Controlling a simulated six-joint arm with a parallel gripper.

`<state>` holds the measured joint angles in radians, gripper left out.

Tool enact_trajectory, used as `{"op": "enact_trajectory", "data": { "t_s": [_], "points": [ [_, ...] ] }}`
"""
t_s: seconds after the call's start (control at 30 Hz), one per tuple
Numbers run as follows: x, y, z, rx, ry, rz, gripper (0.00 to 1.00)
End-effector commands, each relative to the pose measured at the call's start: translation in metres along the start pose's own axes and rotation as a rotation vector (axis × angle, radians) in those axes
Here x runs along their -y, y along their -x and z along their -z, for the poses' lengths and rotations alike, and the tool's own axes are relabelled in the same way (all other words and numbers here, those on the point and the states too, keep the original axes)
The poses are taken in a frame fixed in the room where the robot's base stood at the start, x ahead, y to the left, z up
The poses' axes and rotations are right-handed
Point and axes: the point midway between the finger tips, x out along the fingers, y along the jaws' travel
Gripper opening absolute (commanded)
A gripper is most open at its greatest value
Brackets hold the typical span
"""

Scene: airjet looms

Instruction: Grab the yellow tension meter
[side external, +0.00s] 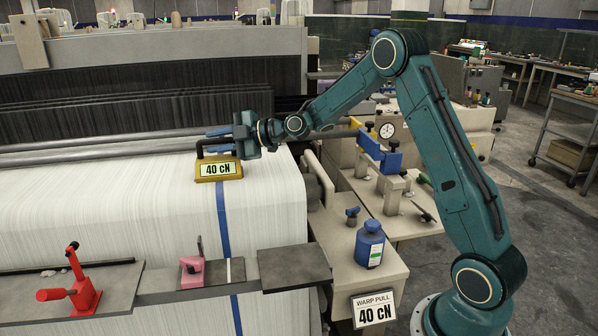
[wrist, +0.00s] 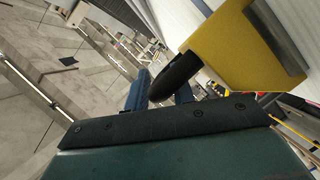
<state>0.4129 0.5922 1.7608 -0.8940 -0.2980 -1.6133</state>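The yellow tension meter (side external: 207,179) is at the top of the white warp sheet, with a "40 cN" display on its front and a black handle above. I cannot tell whether it rests on the sheet or is just clear of it. My gripper (side external: 219,140) reaches in from the right, its blue fingers one on each side of the handle. In the wrist view the yellow body (wrist: 235,50) is at upper right, and the black handle end (wrist: 175,76) lies between my fingertips (wrist: 162,93). Finger contact is not clear.
A blue strip (side external: 222,215) runs down the warp. A red clamp (side external: 82,290) and a pink block (side external: 191,272) stand on the front rail. A blue bottle (side external: 369,245) and a "WARP PULL 40 cN" sign (side external: 373,308) are at right. The loom's dark bars lie behind.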

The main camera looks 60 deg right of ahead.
Motion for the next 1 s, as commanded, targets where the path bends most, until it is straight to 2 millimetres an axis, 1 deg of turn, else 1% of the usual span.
{"op": "enact_trajectory", "data": {
  "t_s": [0.03, 0.1, 1.0],
  "points": [
    [0.0, 0.0001, 0.0001, 0.0, 0.0, 0.0, 0.14],
    [0.0, 0.0001, 0.0001, 0.0, 0.0, 0.0, 0.0],
    [0.0006, 0.0, -0.0001, 0.0, -0.001, 0.001, 0.0]
  ]
}}
